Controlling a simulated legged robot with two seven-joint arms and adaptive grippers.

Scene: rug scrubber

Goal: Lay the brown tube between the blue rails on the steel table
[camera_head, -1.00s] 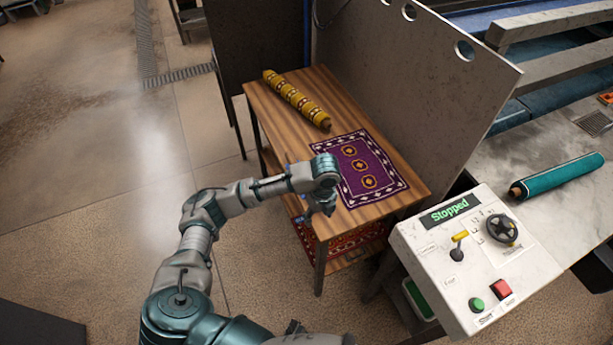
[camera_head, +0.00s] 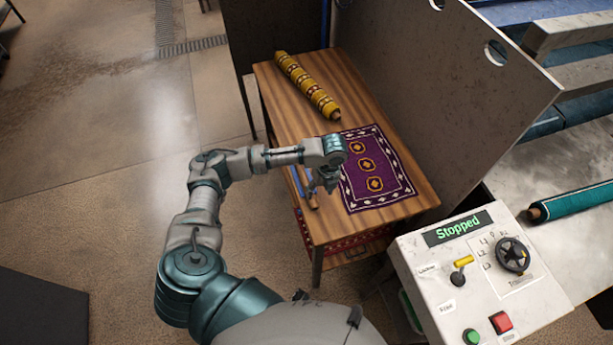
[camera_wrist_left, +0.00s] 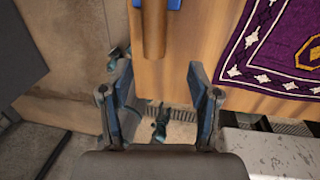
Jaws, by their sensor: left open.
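My left gripper (camera_head: 328,184) is above the table edge, left of the purple rug. In the wrist view, the gripper (camera_wrist_left: 159,74) is open and empty, with the bar ahead of its fingers. The steel table (camera_head: 505,178) is at right. No blue rails are clear on it.
The wooden table (camera_head: 290,100) carries a yellow patterned roll (camera_head: 307,86) and a flat purple rug (camera_head: 373,172). A grey upright panel (camera_head: 430,90) separates it from the steel table, where a teal roll (camera_head: 580,200) lies. A control box (camera_head: 470,275) reading "Stopped" stands in front.

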